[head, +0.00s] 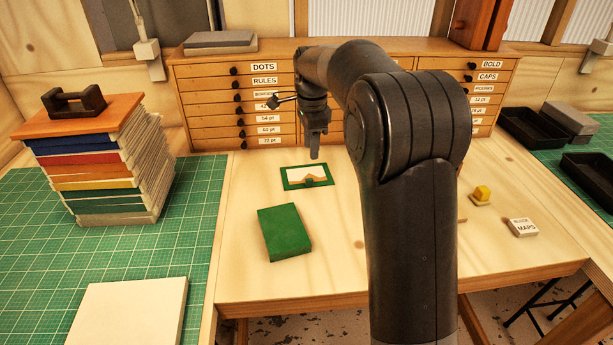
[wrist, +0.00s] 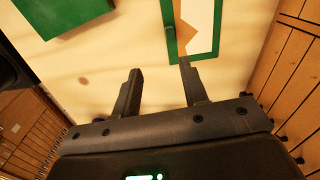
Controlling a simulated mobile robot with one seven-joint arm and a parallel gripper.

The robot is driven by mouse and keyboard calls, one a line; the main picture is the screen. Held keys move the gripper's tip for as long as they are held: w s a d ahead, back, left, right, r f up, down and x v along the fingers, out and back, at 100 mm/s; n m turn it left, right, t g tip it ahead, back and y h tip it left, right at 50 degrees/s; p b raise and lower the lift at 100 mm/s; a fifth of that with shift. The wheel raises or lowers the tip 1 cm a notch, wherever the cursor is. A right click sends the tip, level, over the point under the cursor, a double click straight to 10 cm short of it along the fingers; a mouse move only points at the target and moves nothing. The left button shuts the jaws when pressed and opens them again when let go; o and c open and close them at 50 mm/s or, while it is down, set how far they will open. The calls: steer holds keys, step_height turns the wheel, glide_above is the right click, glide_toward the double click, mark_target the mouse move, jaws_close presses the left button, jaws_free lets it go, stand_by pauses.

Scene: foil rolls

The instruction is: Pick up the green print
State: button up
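The green print (head: 306,173) lies flat on the pale wooden table in front of the drawer cabinet. It has a green border, a white middle with a tan shape, and a small dark green piece at its near edge. In the wrist view the print (wrist: 198,25) is at the top, partly cut off, with a green bar along its left side. My gripper (head: 314,157) is above the table, just beyond and above the print, pointing down. In the wrist view my gripper (wrist: 158,80) is open and empty. Its right fingertip overlaps the print's lower edge in the picture.
A plain green block (head: 285,232) lies nearer on the table. A yellow-topped piece (head: 482,194) and a white MAPS block (head: 523,228) lie at right. The drawer cabinet (head: 200,98) closes off the back. A tall stack (head: 100,170) stands left on a green mat.

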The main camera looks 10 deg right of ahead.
steer(key=w+f, duration=0.2)
glide_above(309, 179)
steer(key=shift+m, duration=0.4)
steer(key=f, duration=0.5)
steer(key=shift+s+a+f, duration=0.15)
steer(key=shift+s, duration=0.15)
steer(key=f, duration=0.5)
steer(key=shift+w+d, duration=0.2)
steer(key=shift+w, duration=0.05)
steer(key=shift+c, duration=0.2)
jaws_close()
